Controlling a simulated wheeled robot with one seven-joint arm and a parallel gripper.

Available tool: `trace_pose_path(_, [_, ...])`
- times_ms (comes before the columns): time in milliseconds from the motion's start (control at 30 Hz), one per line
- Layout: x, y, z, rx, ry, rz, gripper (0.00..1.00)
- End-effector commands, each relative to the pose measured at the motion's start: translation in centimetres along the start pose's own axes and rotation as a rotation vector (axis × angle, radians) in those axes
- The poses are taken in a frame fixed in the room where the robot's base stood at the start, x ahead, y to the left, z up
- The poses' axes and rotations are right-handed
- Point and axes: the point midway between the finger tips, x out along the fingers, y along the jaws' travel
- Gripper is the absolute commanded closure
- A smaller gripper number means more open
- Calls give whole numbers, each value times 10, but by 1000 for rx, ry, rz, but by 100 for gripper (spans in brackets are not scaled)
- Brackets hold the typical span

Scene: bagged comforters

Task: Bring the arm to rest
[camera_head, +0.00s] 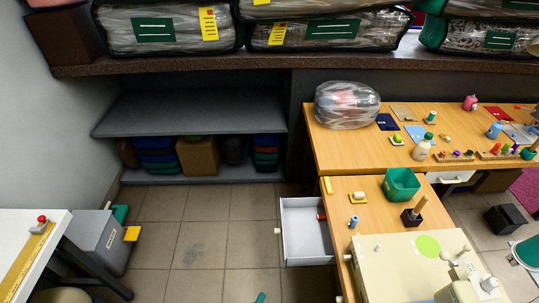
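My arm and gripper cannot be made out in the head view. A small teal tip (260,297) shows at the bottom edge, and I cannot tell what it belongs to. Bagged comforters lie on the dark counter along the back, one at the left (168,28), one in the middle (325,28) and one at the right (490,38). They are in clear bags with dark edging and green labels.
A wooden table (335,162) at the right bears a clear plastic-wrapped bundle (347,106), bottles and small items. A white drawer (306,247) stands open into the aisle. A white table (20,232) is at the left. The tiled floor (195,225) between is clear.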

Motion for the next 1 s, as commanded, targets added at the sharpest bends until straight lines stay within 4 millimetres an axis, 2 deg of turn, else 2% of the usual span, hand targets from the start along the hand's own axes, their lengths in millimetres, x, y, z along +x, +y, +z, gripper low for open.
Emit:
trace_pose_path(33, [-12,-7,10,41,21,-28,65])
trace_pose_path(200, [-53,-17,28,194,112,-101,65])
trace_pose_path(367, [-96,-12,39,348,195,-143,65])
trace_pose_path(467, [-124,-2,44,447,247,-156,65])
trace_pose_path(667, [-184,32,51,647,348,-154,65])
trace_pose_path(800, [-226,68,57,788,414,-128,65])
trace_pose_path(1000, [-277,120,63,957,495,-72,65])
